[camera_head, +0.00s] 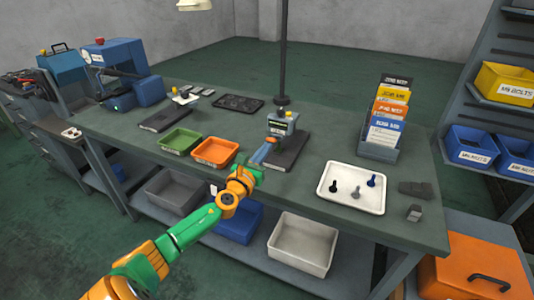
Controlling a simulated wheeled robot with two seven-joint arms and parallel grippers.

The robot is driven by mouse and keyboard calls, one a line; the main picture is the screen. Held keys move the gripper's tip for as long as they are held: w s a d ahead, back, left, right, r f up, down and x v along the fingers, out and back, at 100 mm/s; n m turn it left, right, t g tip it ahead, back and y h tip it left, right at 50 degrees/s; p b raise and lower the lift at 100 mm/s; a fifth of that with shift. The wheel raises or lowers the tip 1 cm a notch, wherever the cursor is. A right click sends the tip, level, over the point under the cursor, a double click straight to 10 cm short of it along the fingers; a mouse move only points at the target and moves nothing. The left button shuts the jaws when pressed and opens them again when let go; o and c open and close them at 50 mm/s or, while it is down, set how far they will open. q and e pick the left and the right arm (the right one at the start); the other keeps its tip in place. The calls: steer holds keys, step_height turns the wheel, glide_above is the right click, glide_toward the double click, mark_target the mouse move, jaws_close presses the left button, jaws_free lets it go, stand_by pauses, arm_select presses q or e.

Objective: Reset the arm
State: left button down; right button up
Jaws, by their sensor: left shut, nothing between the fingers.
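My left arm, orange and green, reaches in from the lower left over the front edge of the workbench (330,140). My left gripper (257,170) is at its far end, right of the orange tray (215,152), shut and empty. A blue bar-like piece (263,151) shows just beyond the gripper; I cannot tell whether they touch. A small gauge-like device (282,122) stands behind it, beside a dark flat plate (290,152). My right gripper is not in view.
A green tray (180,141) sits left of the orange one. A white tray (350,188) with three small bolts and a card rack (385,130) are on the right. A dark pole (283,60) rises behind. Bins (302,243) stand on the shelf below.

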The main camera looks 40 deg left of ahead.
arm_select(q)
steer(key=s+d+f+n+g+y, duration=0.1)
steer(key=s+d+f+n+g, duration=0.3)
steer(key=s+f+n, duration=0.5)
steer(key=s+d+f+n+g, duration=0.5)
steer(key=n, duration=0.9)
steer(key=s+d+f+n+g+h, duration=0.2)
steer(key=s+d+n+g+h, duration=0.15)
steer(key=s+d, duration=0.35)
steer(key=s+d+f+n+g+h, duration=0.25)
steer(key=s+d+n, duration=0.25)
steer(key=s, duration=0.3)
step_height(320, 180, down, 16)
steer(key=s+g, duration=0.1)
steer(key=s, duration=0.1)
steer(key=s+a+f+g, duration=0.1)
steer(key=s+a+f, duration=0.1)
steer(key=s+f, duration=0.8)
steer(key=shift+s+a+f+y, duration=0.3)
steer(key=shift+s+a+y, duration=0.1)
steer(key=shift+s, duration=0.7)
